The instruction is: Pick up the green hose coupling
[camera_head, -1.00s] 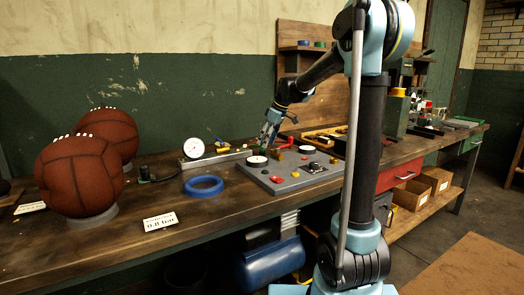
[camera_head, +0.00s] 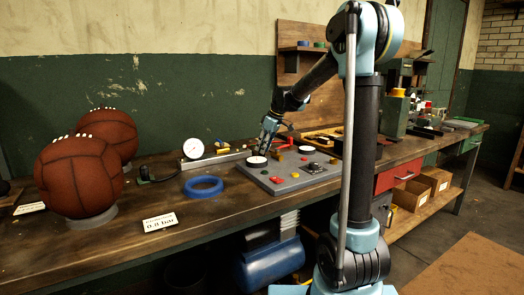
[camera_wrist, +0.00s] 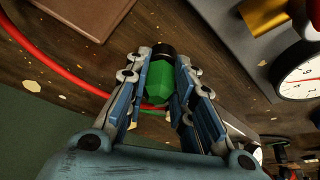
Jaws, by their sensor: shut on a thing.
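The green hose coupling (camera_wrist: 160,80) is a faceted green piece with a black end, seen in the wrist view between my fingers. My gripper (camera_wrist: 160,95) is shut on it, with a blue-padded finger on each side. In the head view my gripper (camera_head: 268,138) is low over the bench, behind the grey panel. The coupling cannot be made out there. I cannot tell whether it still touches the bench.
A red hose (camera_wrist: 70,75) curves beside the coupling. The grey panel (camera_head: 290,180) with knobs and a gauge (camera_head: 193,148) stand close by. A blue ring (camera_head: 203,187) and two leather balls (camera_head: 80,178) are to the left on the wooden bench.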

